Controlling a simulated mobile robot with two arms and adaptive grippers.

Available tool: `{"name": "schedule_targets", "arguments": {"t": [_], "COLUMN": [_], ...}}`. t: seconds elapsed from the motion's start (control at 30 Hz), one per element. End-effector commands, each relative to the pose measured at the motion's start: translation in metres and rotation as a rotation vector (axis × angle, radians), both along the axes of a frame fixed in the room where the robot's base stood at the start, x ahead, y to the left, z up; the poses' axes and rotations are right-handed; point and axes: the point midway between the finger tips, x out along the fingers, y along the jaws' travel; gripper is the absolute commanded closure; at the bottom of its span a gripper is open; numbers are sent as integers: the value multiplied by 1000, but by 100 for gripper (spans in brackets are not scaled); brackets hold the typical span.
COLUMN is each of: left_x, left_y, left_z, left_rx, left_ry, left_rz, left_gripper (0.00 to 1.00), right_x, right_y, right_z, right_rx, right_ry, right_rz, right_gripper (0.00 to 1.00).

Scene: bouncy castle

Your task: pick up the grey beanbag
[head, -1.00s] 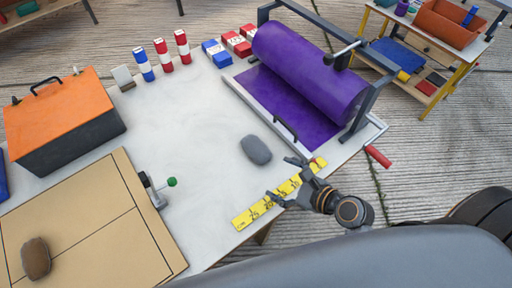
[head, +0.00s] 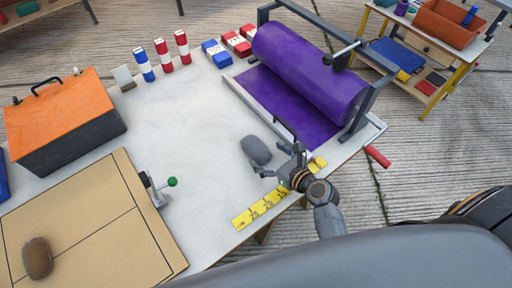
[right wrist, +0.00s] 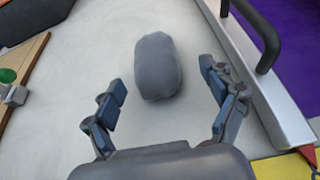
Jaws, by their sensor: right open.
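The grey beanbag (head: 256,150) is a rounded oblong lying on the white tabletop, between the tan board and the purple roller frame. It also shows in the right wrist view (right wrist: 158,66), lying just ahead of the fingers and slightly left of the middle between them. My right gripper (head: 277,162) is open and empty, right beside the beanbag on its near right side. In the right wrist view, the right gripper (right wrist: 166,97) has its two fingers spread wide, with the beanbag's near end about level with the fingertips. My left gripper is not in view.
The purple roller (head: 310,72) in its metal frame stands close on the right, with a dark handle (head: 285,130) near my gripper. A yellow ruler strip (head: 262,208) lies along the near edge. A brown beanbag (head: 37,258) lies on the tan board (head: 95,225). An orange-lidded box (head: 62,105) stands left.

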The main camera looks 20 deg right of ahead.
Motion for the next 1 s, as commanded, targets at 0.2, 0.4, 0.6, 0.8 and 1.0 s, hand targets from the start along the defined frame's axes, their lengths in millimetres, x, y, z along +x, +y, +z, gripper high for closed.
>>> {"name": "schedule_targets", "arguments": {"t": [0.2,0.4,0.6,0.8,1.0], "left_x": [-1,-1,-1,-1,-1], "left_y": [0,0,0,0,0], "left_z": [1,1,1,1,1], "left_rx": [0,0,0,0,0], "left_ry": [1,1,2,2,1], "left_rz": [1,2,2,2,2], "left_gripper": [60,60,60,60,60], "right_x": [27,35,35,34,35], "right_y": [16,19,19,19,18], "right_z": [-14,-17,-17,-17,-16], "right_rx": [1,-1,-1,-1,0], "right_ry": [0,1,1,1,-2], "right_rz": [2,0,1,1,0], "right_gripper": [16,16,26,67,94]}}
